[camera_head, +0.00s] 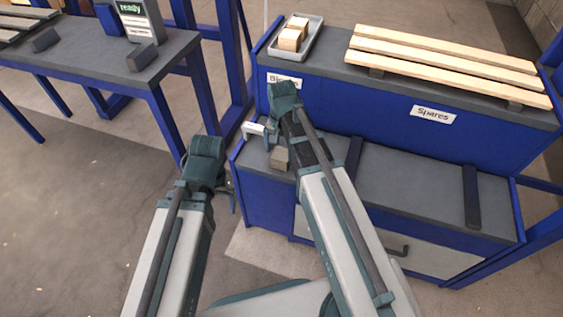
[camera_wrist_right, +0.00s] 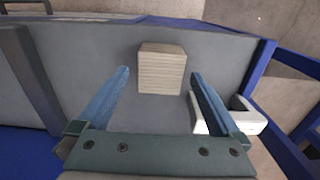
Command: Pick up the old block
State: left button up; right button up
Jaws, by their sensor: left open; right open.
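The old block (camera_head: 280,157), a weathered grey-brown wooden cube, sits on the grey lower shelf (camera_head: 400,185) near its left end. In the right wrist view the block (camera_wrist_right: 161,68) shows ridged grain and lies between the lines of the two fingers, with a gap on both sides. My right gripper (camera_wrist_right: 159,75) is open and empty, pointing toward the block. In the head view my right gripper (camera_head: 271,132) is just above and left of the block, partly hidden by its wrist. My left gripper (camera_head: 229,192) is open and empty, left of the blue cabinet, its fingers small and partly hidden.
A white bracket-like piece (camera_head: 253,130) is at the shelf's left edge, close to my right finger in the wrist view (camera_wrist_right: 235,121). Above, a grey tray (camera_head: 310,38) holds light blocks beside pale slats (camera_head: 440,60). Dark bars (camera_head: 471,196) cross the shelf. A workbench (camera_head: 100,70) stands left.

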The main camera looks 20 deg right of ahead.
aim_at(282, 154)
notch_tip(282, 154, down, 3)
jog(key=shift+f+b, duration=0.1)
jog(key=shift+b, duration=1)
pick_arm(q)
notch_tip(282, 154, down, 3)
pick_arm(e)
jog(key=shift+c, duration=0.2)
